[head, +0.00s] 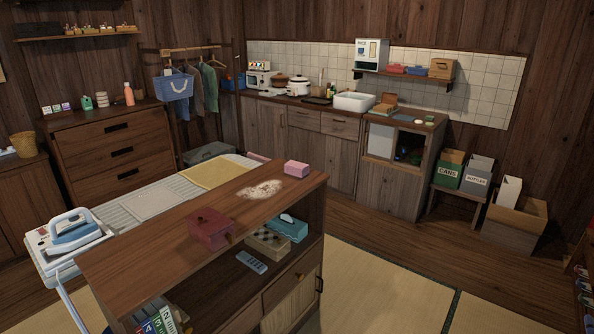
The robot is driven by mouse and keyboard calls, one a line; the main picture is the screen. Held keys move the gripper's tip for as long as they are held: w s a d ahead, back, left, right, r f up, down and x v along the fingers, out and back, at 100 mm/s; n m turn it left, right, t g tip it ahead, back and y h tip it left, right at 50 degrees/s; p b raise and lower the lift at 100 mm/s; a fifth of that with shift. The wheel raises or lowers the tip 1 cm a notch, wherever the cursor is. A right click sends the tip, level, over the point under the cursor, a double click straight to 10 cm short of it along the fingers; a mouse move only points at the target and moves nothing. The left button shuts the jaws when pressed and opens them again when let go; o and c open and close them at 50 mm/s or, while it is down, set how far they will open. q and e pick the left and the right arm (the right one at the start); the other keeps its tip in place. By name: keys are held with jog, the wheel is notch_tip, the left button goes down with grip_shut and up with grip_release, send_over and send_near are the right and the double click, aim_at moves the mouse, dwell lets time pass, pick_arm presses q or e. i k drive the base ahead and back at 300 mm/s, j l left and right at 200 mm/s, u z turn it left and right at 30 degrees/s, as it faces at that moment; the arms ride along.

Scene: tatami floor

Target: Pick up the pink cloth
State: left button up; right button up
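A small pink block-shaped thing (296,168) lies at the far right end of the wooden cabinet top (160,250). It may be the folded pink cloth; it is too small to be sure. A pale crumbly patch (261,189) is spread on the wood just left of it and nearer to me. A dark red box (209,228) stands farther left on the same top. Neither of my grippers is in view.
An ironing board (150,203) with a yellow cloth (218,171) and an iron (72,228) stands behind the cabinet. A teal tissue box (287,227) and a remote (251,262) are on its open shelf. Tatami floor (390,290) at the right is clear.

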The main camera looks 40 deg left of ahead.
aim_at(299, 170)
jog(key=u, duration=0.95)
jog(key=i+l+u, duration=0.15)
jog(key=i+l, duration=0.35)
jog(key=i, duration=0.2)
jog(key=i+l+u, duration=0.1)
jog(key=i+l, duration=0.5)
jog(key=i, duration=0.05)
